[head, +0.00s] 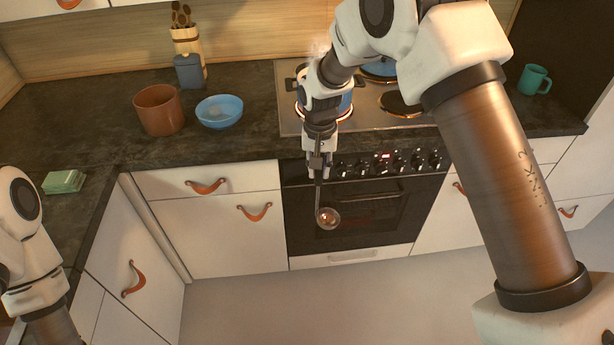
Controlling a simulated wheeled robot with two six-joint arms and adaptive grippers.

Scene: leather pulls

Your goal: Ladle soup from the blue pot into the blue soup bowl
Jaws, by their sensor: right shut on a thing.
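My right gripper (318,172) is shut on the handle of a ladle (328,218), which hangs down in front of the oven door with its round bowl lowest. The blue soup bowl (219,112) stands on the dark counter left of the stove. The blue pot (345,104) stands on a glowing front-left burner, mostly hidden behind my right wrist; its inside cannot be made out. My left arm shows at the left edge, but its gripper fingers are out of view.
A brown pot (159,110) stands left of the bowl. Behind are a grey-blue container (189,73) and a utensil holder (187,42). Another blue vessel (380,69) is at the stove's back, a glowing burner (401,104) at right.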

